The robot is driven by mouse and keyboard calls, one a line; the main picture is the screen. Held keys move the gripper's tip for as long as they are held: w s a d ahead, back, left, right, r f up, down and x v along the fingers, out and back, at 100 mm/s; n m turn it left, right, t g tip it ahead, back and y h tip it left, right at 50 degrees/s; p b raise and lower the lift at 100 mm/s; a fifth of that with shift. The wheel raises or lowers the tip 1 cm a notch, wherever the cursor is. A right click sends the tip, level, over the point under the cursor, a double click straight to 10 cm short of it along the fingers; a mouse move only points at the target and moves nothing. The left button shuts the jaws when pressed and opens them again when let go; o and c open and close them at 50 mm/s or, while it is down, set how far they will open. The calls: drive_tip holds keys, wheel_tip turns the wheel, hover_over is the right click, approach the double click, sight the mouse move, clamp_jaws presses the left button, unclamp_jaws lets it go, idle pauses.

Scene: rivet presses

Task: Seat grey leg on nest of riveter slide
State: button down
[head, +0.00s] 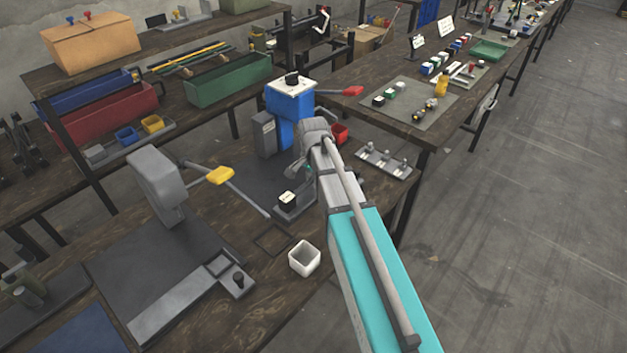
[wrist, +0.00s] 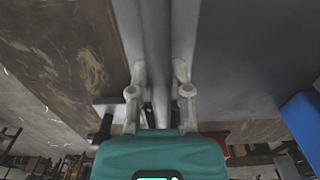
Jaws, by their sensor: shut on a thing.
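My gripper (wrist: 160,90) shows in the wrist view with both fingers closed in on a narrow grey piece (wrist: 155,40), which looks like the grey leg. It runs up the picture from between the fingertips, and its far end is hard to make out. In the head view my arm mostly hides the gripper, near the front of a blue press (head: 283,132) with a red handle. A small slide (head: 292,208) with a dark block and white top lies just below it. A grey press (head: 158,185) with a yellow handle stands left, with a long grey slide (head: 175,305) at its front.
A white cup (head: 304,259) stands on the bench front. A grey rack (head: 383,164) with several small upright parts lies right of my arm. A red bin (head: 340,133) sits beside the blue press. Open floor lies at the right.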

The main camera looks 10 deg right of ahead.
drive_tip(key=shift+c, duration=2.4)
unclamp_jaws()
drive_tip(key=shift+r, duration=0.15)
